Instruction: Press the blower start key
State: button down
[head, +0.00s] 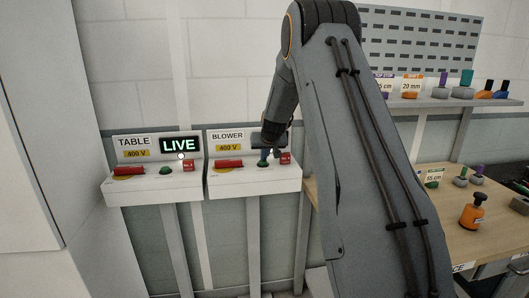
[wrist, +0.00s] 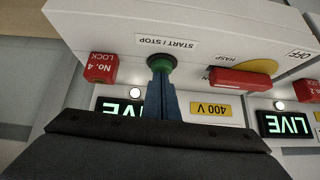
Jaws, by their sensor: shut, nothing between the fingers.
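The blower box (head: 254,183) is a white sloped panel to the right of the table box. Its green start/stop key (wrist: 161,61) shows in the wrist view under an upside-down START / STOP label. My gripper (wrist: 160,76) is shut and empty. Its blue fingertips are at the key and seem to touch it; they cover part of it. In the head view my gripper (head: 264,154) comes down over the blower box. The blower's display (wrist: 120,105) is lit green, partly hidden by my fingers, and appears to read LIVE. A small lamp (wrist: 135,93) beside it glows white.
A red handle (wrist: 238,78) and a red No. 4 lock (wrist: 102,67) flank the key. The table box (head: 155,188) stands left, its display (head: 180,145) reading LIVE. A wooden bench (head: 450,222) and a shelf (head: 440,102) with small items are at right.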

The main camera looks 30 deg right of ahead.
jog(key=shift+f+b, duration=0.85)
jog(key=shift+b, duration=0.15)
jog(key=shift+s+a+f+b, duration=0.1)
jog(key=shift+s+f+b, duration=0.2)
jog(key=shift+f, duration=0.2)
jog(key=shift+r+p, duration=0.35)
jog(key=shift+r, duration=0.15)
notch_tip(320, 180, up, 5)
jog(key=shift+w+f+p, duration=0.1)
jog(key=shift+f+p, duration=0.05)
jog(key=shift+p, duration=0.55)
jog(key=b+v, duration=0.3)
jog(key=v, duration=0.6)
